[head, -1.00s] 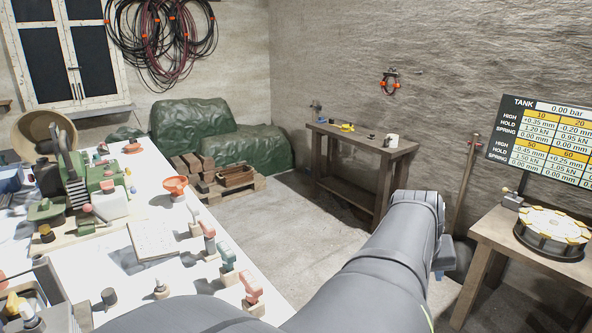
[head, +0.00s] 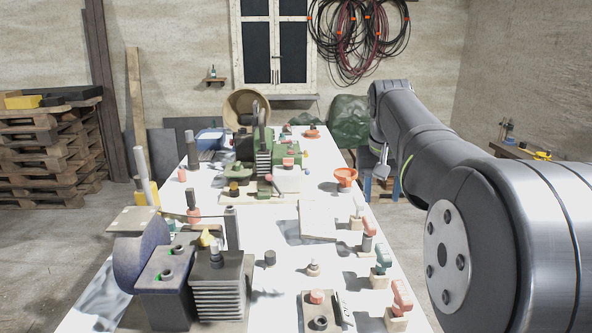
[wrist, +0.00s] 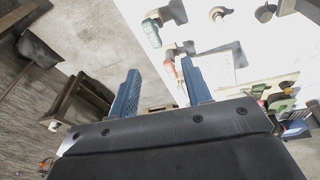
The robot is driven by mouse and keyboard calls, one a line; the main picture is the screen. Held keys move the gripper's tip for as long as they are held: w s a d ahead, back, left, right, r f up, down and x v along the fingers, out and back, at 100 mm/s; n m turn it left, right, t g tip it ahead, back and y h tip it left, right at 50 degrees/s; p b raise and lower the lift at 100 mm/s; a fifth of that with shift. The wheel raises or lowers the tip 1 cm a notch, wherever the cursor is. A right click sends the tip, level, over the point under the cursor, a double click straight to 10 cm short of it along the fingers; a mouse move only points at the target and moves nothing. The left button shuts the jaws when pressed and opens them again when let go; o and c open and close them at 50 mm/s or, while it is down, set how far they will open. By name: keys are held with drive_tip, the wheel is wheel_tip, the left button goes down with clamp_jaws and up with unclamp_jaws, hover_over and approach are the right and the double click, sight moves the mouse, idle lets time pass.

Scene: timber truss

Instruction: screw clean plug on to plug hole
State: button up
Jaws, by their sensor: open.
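My gripper (wrist: 160,68) shows in the wrist view as two blue fingers spread apart with nothing between them. It hangs over the right edge of the white table, clear of the things on it. In the head view the arm reaches out along the table's right side. Small plug-like pieces stand on the near part of the table: a dark one (head: 270,259) and a pale metal one (head: 313,269). A finned block (head: 218,285) and a block with green-ringed holes (head: 168,272) stand at the near left. I cannot tell which piece is the clean plug or which opening is its hole.
The white table (head: 285,233) is crowded. Several red and green-handled tools (head: 381,262) line its right edge. An orange funnel (head: 345,177) and a green machine (head: 250,165) stand farther back. A flat pale sheet (head: 317,221) lies mid-table. The floor at left is open.

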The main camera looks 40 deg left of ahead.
drive_tip(key=s+a+r+n+g, duration=0.1)
drive_tip(key=s+a+r+n, duration=0.2)
drive_tip(key=s+a, duration=1.1)
drive_tip(key=n+g, duration=0.1)
drive_tip(key=n, duration=0.2)
approach(214, 242)
drive_tip(key=shift+h, duration=0.3)
drive_tip(key=f, duration=1.1)
drive_tip(key=shift+w+a+f, duration=0.1)
drive_tip(key=shift+w+a, duration=0.1)
drive_tip(key=shift+a, duration=0.15)
clamp_jaws()
